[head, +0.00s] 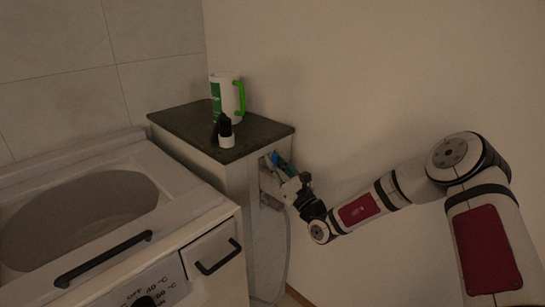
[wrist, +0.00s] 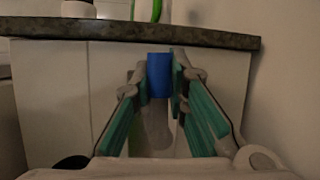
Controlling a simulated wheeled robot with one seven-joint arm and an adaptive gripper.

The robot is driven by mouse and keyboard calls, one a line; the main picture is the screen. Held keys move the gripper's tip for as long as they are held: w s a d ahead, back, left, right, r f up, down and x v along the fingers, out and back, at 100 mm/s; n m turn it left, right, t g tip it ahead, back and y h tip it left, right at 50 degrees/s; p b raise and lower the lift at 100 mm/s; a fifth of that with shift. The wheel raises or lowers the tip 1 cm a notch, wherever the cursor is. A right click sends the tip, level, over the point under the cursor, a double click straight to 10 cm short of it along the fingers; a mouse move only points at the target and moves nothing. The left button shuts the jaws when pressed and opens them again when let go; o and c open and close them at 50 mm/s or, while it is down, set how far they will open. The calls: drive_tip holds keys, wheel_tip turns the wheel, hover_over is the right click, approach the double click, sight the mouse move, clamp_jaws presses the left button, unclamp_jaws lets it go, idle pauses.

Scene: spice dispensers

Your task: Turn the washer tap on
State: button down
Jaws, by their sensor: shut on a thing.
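The blue tap handle (wrist: 159,76) stands between the fingertips of my gripper (wrist: 158,85) in the wrist view, just below the dark countertop edge. The green-padded fingers are closed around it, one on each side. In the head view my gripper (head: 284,170) reaches to the right side of the small cabinet, and a bit of the blue handle (head: 276,159) shows at its tips. The tap's body below the handle is mostly hidden by the gripper.
The dark countertop (head: 175,122) sits just above the tap. A washer (head: 205,215) stands at left. A pale hose (head: 286,255) hangs below; a wall is at right.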

drive_tip(key=shift+w+d+f+m+h+p, duration=0.15)
drive_tip(key=shift+m+h+p, duration=0.25)
drive_tip(key=shift+m, duration=0.3)
drive_tip(key=shift+w+d+t, duration=0.1)
drive_tip(key=shift+t, duration=0.2)
drive_tip(key=c, duration=1.6)
unclamp_jaws()
drive_tip(key=shift+o, duration=0.2)
drive_tip(key=v, duration=1.2)
